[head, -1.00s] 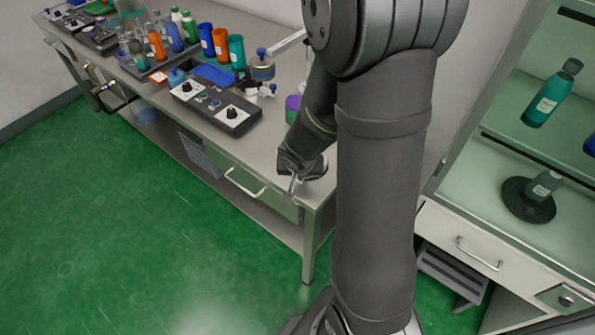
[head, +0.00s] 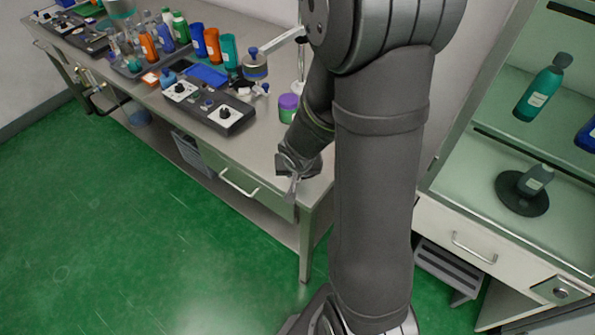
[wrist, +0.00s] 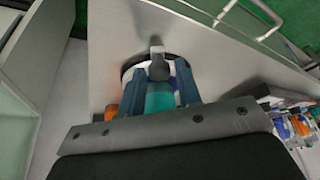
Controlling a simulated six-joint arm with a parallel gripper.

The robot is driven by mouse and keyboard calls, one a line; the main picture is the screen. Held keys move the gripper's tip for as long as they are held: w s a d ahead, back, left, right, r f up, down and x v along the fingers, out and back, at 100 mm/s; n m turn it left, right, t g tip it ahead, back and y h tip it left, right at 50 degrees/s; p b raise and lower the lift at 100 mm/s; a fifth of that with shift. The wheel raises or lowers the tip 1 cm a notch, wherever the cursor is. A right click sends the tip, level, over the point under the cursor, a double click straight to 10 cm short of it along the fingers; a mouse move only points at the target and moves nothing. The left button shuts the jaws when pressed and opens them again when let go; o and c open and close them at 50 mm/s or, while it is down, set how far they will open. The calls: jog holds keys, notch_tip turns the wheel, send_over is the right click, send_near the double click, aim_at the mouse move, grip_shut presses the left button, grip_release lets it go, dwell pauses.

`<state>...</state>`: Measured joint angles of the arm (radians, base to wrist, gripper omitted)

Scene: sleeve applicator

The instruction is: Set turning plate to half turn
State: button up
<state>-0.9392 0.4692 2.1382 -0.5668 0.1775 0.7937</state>
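A black round plate (head: 507,196) stands in the cabinet at the right of the head view. A grey bottle (head: 538,180) stands on it; this looks like the turning plate. My gripper (head: 292,188) is far to its left, at the bench's right end. In the wrist view my gripper's blue fingers (wrist: 160,82) stand apart, with a teal shape (wrist: 159,98) between them. A grey upright piece (wrist: 156,50) and a dark curved rim show just beyond the fingertips. I cannot tell whether the fingers grip any of these.
A control panel with knobs (head: 210,102) and a purple-lidded jar (head: 288,106) stand on the bench (head: 245,150). Several bottles and cups fill its far left. The cabinet also holds a teal bottle (head: 540,92). A knob (head: 560,293) sits on its front. The green floor is clear.

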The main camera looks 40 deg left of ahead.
jog(key=shift+o, duration=0.8)
jog(key=shift+r, duration=0.15)
jog(key=v, duration=1.7)
jog(key=shift+r, duration=0.1)
